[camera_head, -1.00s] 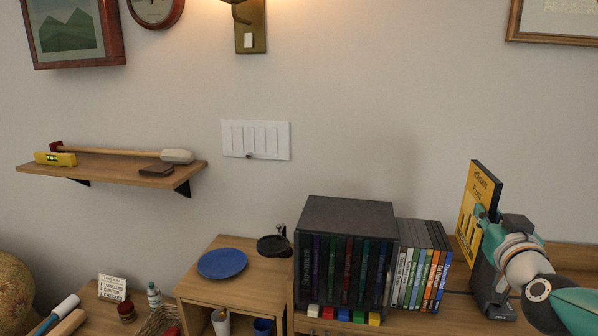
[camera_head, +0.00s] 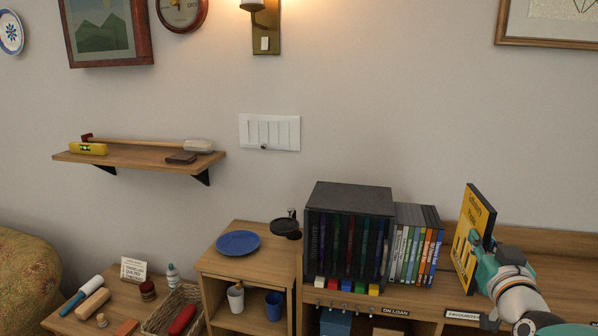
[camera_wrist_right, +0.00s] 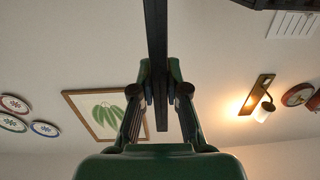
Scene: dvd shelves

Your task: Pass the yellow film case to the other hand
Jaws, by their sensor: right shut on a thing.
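The yellow film case (camera_head: 468,240) is upright in the head view, at the right, with its yellow cover facing left and its dark edge towards me. My right gripper (camera_head: 478,252) is shut on its near edge and holds it in front of the wall. In the right wrist view the case (camera_wrist_right: 156,60) shows edge-on as a dark strip between the fingers of my right gripper (camera_wrist_right: 159,95). My left gripper is in neither view.
A dark box of cases (camera_head: 350,198) and a row of film cases (camera_head: 415,250) stand on the wooden shelf, left of the held case. A blue plate (camera_head: 238,243) lies on a lower cabinet. A wall shelf (camera_head: 130,158) holds tools. The wall space above the cases is clear.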

